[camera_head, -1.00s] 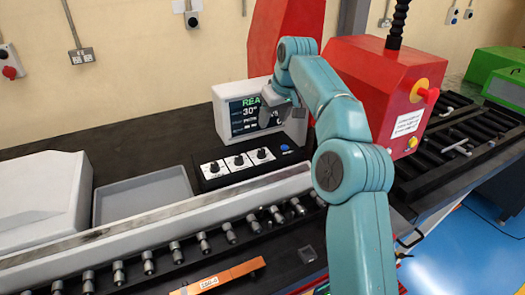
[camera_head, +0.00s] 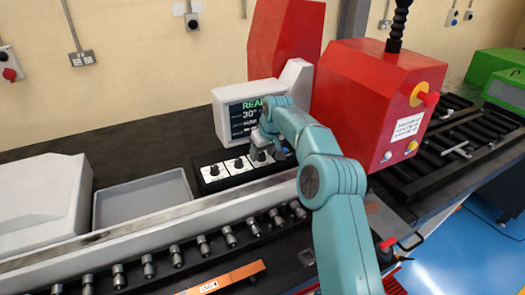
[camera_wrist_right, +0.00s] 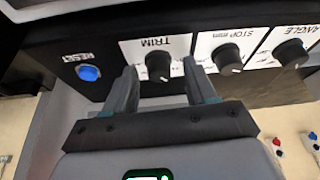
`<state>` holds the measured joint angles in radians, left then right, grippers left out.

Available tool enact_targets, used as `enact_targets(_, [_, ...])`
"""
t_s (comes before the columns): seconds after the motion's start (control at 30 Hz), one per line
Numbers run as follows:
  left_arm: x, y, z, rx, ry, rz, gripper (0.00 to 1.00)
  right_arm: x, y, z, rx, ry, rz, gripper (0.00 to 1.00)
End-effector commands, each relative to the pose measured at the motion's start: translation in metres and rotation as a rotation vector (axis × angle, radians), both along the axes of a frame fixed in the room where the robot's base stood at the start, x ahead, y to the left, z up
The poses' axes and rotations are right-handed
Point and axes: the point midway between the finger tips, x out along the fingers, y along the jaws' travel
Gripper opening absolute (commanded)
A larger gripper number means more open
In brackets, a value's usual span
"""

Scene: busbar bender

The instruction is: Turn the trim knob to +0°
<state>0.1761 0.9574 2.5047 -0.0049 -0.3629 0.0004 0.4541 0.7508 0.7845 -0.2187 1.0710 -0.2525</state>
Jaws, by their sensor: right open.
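The trim knob (camera_wrist_right: 158,66) is a black knob on a white TRIM plate, upside down in the right wrist view. My right gripper (camera_wrist_right: 159,72) is open, with one finger on each side of this knob and small gaps showing. In the head view the right gripper (camera_head: 270,148) is over the right end of the black control panel (camera_head: 205,187). It partly covers the trim knob there. The knob's exact angle is too small to read. My left gripper is not in view.
The stop knob (camera_wrist_right: 227,60) and angle knob (camera_wrist_right: 290,52) sit beside the trim knob. A blue reset button (camera_wrist_right: 88,73) is on its other side. A display (camera_head: 243,118) reading 30° stands behind the panel. A red machine housing (camera_head: 370,100) stands to the right.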

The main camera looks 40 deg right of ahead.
Motion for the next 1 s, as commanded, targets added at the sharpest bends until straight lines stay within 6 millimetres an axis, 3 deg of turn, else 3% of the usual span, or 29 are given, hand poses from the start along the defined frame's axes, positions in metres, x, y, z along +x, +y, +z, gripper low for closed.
enact_targets(0.13, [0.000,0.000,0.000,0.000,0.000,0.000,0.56,0.000,0.000,0.000,0.000,0.000,0.000,0.56])
enact_targets(0.17, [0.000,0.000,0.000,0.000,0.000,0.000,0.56,0.000,0.000,0.000,0.000,0.000,0.000,0.49])
enact_targets(0.3, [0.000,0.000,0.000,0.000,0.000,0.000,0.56,0.000,0.000,0.000,0.000,0.000,0.000,0.04])
enact_targets(0.47, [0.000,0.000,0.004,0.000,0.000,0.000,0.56,0.000,0.000,0.002,0.001,0.001,0.011,0.03])
enact_targets(0.6, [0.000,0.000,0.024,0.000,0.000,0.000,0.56,-0.001,-0.002,0.007,0.002,0.003,0.109,0.03])
enact_targets(0.8, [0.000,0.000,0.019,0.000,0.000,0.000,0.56,0.000,-0.004,0.000,-0.001,0.000,0.347,0.03])
enact_targets(1.0, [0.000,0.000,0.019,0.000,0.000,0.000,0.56,0.000,-0.004,0.001,-0.003,-0.001,0.461,0.03])
